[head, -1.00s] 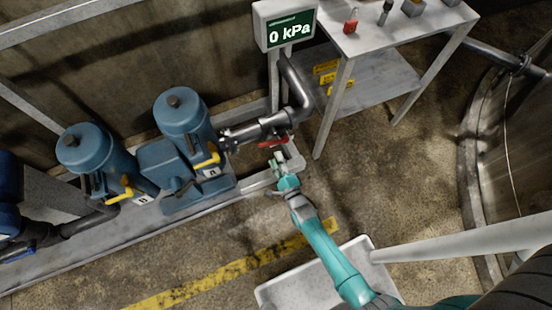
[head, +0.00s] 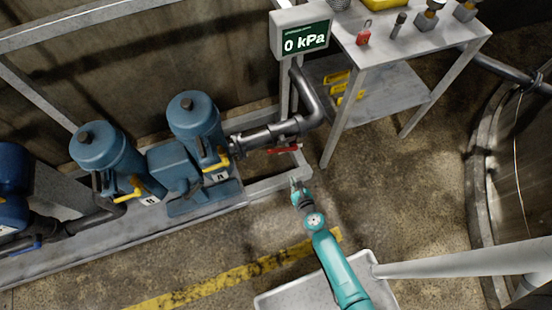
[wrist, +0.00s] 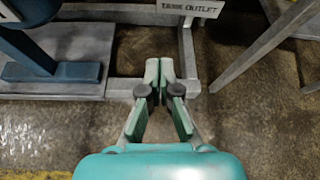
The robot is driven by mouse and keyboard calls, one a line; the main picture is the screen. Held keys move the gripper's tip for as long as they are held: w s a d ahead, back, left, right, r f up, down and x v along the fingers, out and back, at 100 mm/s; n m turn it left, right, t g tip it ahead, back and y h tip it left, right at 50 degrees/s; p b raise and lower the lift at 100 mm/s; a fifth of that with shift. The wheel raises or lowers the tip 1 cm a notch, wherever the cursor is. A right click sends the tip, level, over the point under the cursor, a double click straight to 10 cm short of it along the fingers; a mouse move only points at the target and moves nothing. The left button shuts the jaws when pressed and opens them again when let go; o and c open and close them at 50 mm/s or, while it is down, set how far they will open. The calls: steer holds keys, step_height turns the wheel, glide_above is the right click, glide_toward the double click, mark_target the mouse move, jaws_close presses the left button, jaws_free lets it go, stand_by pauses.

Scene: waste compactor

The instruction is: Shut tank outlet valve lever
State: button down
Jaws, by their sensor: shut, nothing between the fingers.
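The red valve lever (head: 284,149) is on the grey outlet pipe (head: 270,133) beside pump A. It lies roughly along the pipe, on the near side. My gripper (head: 297,184) is below and slightly right of the lever in the head view, apart from it and over the base frame's corner. In the wrist view my gripper (wrist: 160,78) has its fingertips together with nothing between them. A "TANK OUTLET" label (wrist: 190,8) shows at the top of that view; the lever is not visible there.
Blue pumps A (head: 196,125) and B (head: 105,150) with yellow levers stand left on the frame. A display (head: 302,40) reads 0 kPa. A metal table (head: 400,45) holding a red padlock (head: 364,33) stands right of the pipe. Floor is open below it.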

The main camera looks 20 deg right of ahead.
mark_target(282, 149)
steer(key=w+a+r+m+t+y, duration=0.1)
steer(key=w+a+r+m+y, duration=0.1)
steer(key=w, duration=0.7)
steer(key=shift+w+a+r+m+y, duration=0.3)
steer(key=shift+a+r+m, duration=0.25)
steer(key=shift+r+m, duration=0.75)
steer(key=shift+r+n, duration=0.25)
steer(key=shift+n, duration=0.05)
